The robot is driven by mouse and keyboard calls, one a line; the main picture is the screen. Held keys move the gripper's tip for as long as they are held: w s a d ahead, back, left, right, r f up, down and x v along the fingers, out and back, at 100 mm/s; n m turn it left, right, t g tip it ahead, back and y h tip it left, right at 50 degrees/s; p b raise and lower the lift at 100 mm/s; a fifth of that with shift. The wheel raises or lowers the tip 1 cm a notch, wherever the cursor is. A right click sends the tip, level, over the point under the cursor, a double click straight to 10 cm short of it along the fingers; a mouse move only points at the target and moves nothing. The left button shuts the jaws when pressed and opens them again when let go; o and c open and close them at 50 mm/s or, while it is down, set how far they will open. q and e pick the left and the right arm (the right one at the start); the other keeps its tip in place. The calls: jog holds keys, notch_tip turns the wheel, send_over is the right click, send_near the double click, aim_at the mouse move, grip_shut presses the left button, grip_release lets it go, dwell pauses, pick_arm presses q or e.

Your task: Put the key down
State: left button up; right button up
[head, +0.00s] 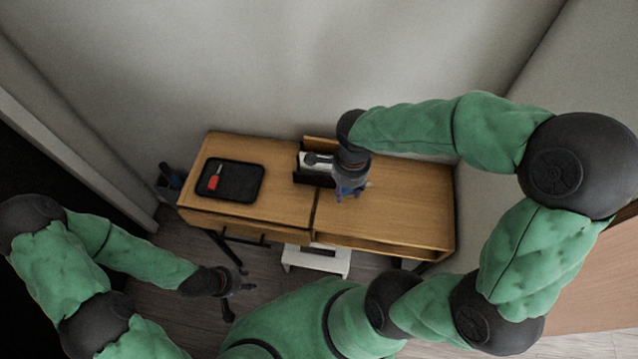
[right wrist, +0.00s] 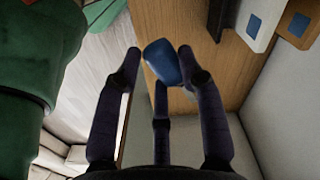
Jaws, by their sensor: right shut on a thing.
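My right gripper (head: 350,191) is above the middle of the wooden desk, pointing down. In the right wrist view its fingers (right wrist: 164,66) are closed around a blue, rounded piece, the key (right wrist: 162,62). Only the blue part shows clearly there; in the head view the key is mostly hidden by the fingers. I cannot tell its exact height above the desk (head: 385,222). My left gripper (head: 238,300) is low in front of the desk's left side, fingers apart, empty.
A black tray (head: 240,184) with a red item (head: 213,183) lies on the desk's left half. A dark holder with white pieces (head: 311,163) stands at the back middle. The desk's right part is clear. A white stool (head: 318,262) is below the front edge.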

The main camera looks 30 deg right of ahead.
jog(key=s+d+m, duration=0.5)
jog(key=s+d, duration=0.1)
jog(key=s, duration=0.3)
jog(key=b, duration=0.4)
send_over(394, 198)
jog(key=f, duration=1)
jog(key=shift+s+a+f, duration=0.1)
jog(key=shift+a+f, duration=0.1)
jog(key=shift+f, duration=0.1)
jog(key=shift+d+f+b, duration=0.2)
jog(key=shift+f+b, duration=0.45)
jog(key=shift+f, duration=1.1)
jog(key=shift+f, duration=0.1)
jog(key=shift+f, duration=0.1)
jog(key=o, duration=1.2)
jog(key=shift+c, duration=0.2)
